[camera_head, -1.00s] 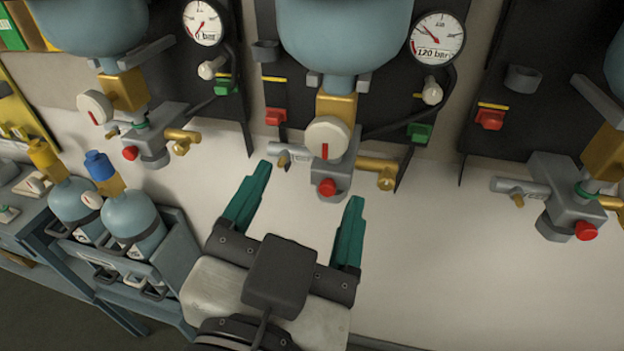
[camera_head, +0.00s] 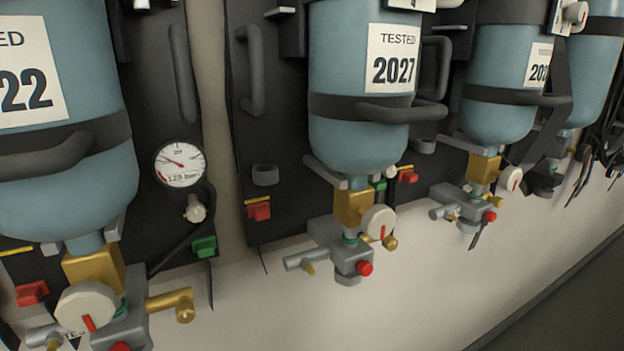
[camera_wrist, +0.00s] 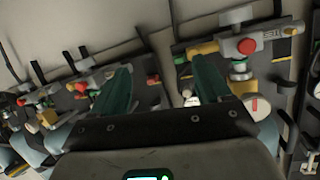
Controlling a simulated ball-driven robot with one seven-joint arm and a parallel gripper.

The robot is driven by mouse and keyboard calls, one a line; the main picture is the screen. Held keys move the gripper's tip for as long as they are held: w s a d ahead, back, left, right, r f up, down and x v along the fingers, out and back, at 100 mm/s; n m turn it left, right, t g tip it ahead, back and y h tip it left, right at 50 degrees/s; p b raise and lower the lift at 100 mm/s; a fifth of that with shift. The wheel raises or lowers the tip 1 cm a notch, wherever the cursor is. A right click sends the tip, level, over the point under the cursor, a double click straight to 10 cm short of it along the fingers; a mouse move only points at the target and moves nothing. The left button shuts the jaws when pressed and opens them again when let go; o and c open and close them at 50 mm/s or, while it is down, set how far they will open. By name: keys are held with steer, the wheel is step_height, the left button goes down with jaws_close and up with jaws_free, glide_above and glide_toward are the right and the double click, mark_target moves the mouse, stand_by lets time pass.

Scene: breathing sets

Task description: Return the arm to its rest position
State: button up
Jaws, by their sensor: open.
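My gripper (camera_wrist: 162,80) shows only in the wrist view. Its two green fingers stand wide apart, with nothing seen between them. Beyond the fingers, a breathing set's valve with a red knob (camera_wrist: 248,46) shows at the right. Whether a finger touches anything there I cannot tell. My arm and gripper are out of the head view.
In the head view, several breathing sets hang in a row on the wall. The middle one has a blue-grey cylinder (camera_head: 345,140) labelled TESTED 2027. A pressure gauge (camera_head: 180,164) is at the left. Pale bare wall (camera_head: 420,285) lies below, and dark floor is at the lower right.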

steer(key=w+d+f+m+g+h, duration=0.15)
steer(key=d+f+g+h, duration=0.45)
steer(key=d+f, duration=1.5)
steer(key=s+d+f+m+g, duration=0.1)
steer(key=s+d+f+g, duration=0.2)
steer(key=s+d+f, duration=0.3)
steer(key=s+d+f+m+g, duration=0.1)
steer(key=s+d+f+g, duration=0.2)
steer(key=s+d+f, duration=0.3)
steer(key=s+d, duration=0.4)
steer(key=shift+s+f+g, duration=0.35)
steer(key=shift+g, duration=0.05)
